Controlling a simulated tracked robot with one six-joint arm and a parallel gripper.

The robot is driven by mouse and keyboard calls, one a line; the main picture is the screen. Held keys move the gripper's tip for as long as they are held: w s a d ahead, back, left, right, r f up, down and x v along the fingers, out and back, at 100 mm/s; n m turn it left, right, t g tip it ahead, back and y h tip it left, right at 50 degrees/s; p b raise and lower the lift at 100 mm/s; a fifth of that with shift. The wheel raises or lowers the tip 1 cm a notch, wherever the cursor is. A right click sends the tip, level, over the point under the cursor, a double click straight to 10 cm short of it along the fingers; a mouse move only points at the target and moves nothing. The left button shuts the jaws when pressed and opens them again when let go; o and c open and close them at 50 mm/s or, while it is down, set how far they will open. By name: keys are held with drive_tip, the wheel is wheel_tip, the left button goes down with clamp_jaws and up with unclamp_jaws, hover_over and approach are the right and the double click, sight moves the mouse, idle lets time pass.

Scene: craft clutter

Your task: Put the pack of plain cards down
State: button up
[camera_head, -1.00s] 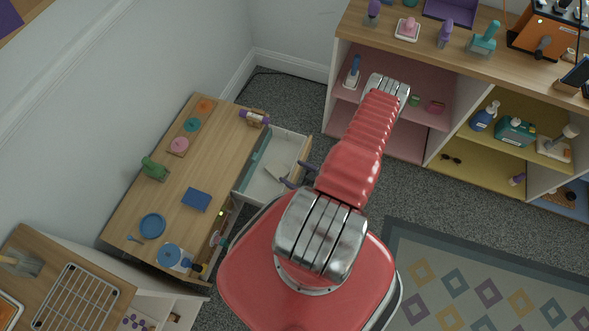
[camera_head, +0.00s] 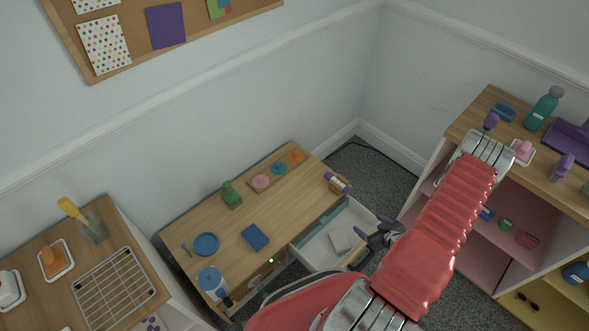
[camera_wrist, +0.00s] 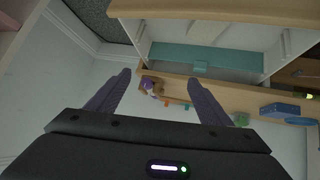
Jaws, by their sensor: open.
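A small pale block (camera_head: 341,240), which looks like the pack of plain cards, lies in the open white drawer (camera_head: 318,253) of the low wooden table. My gripper (camera_head: 378,234) is at the drawer's right end, apart from the pack. In the wrist view, my gripper's two dark fingers (camera_wrist: 160,78) are spread with nothing between them. The drawer's teal compartment (camera_wrist: 205,57) shows at the top of that view; the pack cannot be made out there.
A shelf unit (camera_head: 500,230) stands right. A wire rack (camera_head: 114,288) lies left.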

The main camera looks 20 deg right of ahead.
drive_tip(key=w+d+r+g+h, duration=0.1)
drive_tip(key=w+d+r, duration=0.1)
drive_tip(key=w+r, duration=0.5)
drive_tip(key=w+d+r+g+h, duration=0.1)
drive_tip(key=w+d+r+g, duration=0.15)
drive_tip(key=r, duration=0.95)
drive_tip(key=w+a+r, duration=0.2)
drive_tip(key=a+r, duration=0.1)
drive_tip(key=r, duration=0.4)
drive_tip(key=w+a+r+h, duration=0.1)
drive_tip(key=a+r, duration=0.2)
drive_tip(key=r, duration=0.3)
drive_tip(key=w+a+r, duration=0.2)
drive_tip(key=a+r, duration=0.1)
drive_tip(key=r, duration=0.4)
drive_tip(key=s+a+r+m, duration=0.1)
drive_tip(key=s+a+r, duration=0.2)
drive_tip(key=a+r, duration=0.45)
drive_tip(key=s+a+r, duration=0.4)
drive_tip(key=a+r, duration=0.3)
drive_tip(key=a, duration=0.1)
drive_tip(key=s+a+r+y, duration=0.1)
drive_tip(key=s+a+r, duration=0.1)
drive_tip(key=s+a, duration=0.4)
drive_tip(key=s+a+r+y, duration=0.2)
drive_tip(key=s+a+r, duration=0.1)
drive_tip(key=s+a, duration=0.4)
drive_tip(key=shift+s+a+r+g+y, duration=0.25)
drive_tip(key=shift+a+g+y, duration=0.1)
drive_tip(key=shift+a, duration=0.4)
